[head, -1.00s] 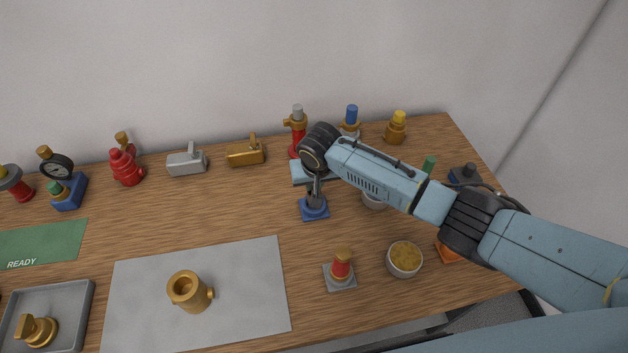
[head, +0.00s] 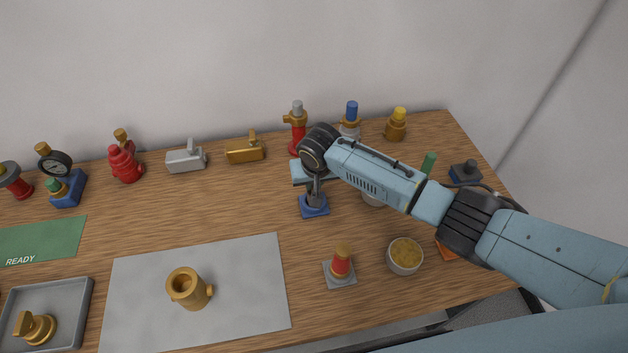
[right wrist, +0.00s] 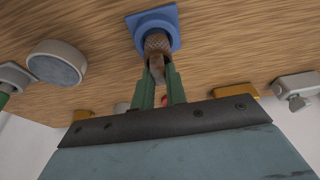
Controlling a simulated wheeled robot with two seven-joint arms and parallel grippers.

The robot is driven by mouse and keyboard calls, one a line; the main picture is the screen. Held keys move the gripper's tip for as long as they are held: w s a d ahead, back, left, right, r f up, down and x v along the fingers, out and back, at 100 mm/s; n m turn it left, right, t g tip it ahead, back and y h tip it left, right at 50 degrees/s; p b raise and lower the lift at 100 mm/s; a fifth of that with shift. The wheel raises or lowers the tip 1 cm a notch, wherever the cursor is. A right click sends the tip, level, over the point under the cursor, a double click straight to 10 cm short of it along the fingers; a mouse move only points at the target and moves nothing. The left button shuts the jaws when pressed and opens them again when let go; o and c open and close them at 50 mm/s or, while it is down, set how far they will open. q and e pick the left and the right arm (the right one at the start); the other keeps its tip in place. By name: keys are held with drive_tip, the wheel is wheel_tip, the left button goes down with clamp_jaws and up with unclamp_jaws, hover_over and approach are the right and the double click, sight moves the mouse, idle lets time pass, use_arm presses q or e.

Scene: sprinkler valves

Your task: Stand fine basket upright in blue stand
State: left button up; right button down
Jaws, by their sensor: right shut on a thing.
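The blue stand (head: 314,208) is a square base with a round raised socket, to the right of the middle of the wooden table. It also shows at the top of the right wrist view (right wrist: 133,25). The fine basket (right wrist: 155,62) is a small brownish mesh cylinder. Its far end is at the stand's socket and seems to be inside the ring; how deep it sits cannot be told. My right gripper (right wrist: 156,80) is shut on the basket's near end, directly over the stand. In the head view my fingers and wrist mostly hide the basket. My left gripper is out of view.
A white cup (head: 374,196) stands just right of the stand, partly under my right arm. A red and brass sprinkler (head: 341,264) on a grey plate and a bowl of brass-coloured contents (head: 404,256) stand nearer. A brass valve body (head: 188,289) stands on the grey mat (head: 245,300).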

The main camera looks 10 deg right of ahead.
drive_tip(key=shift+f+b, duration=0.5)
drive_tip(key=shift+f, duration=0.5)
drive_tip(key=c, duration=1.3)
unclamp_jaws()
drive_tip(key=shift+c, duration=0.2)
drive_tip(key=p+v, duration=0.5)
drive_tip(key=p, duration=0.2)
drive_tip(key=shift+r, duration=0.3)
drive_tip(key=shift+p+v, duration=0.75)
drive_tip(key=shift+v, duration=0.5)
drive_tip(key=shift+s, duration=0.1)
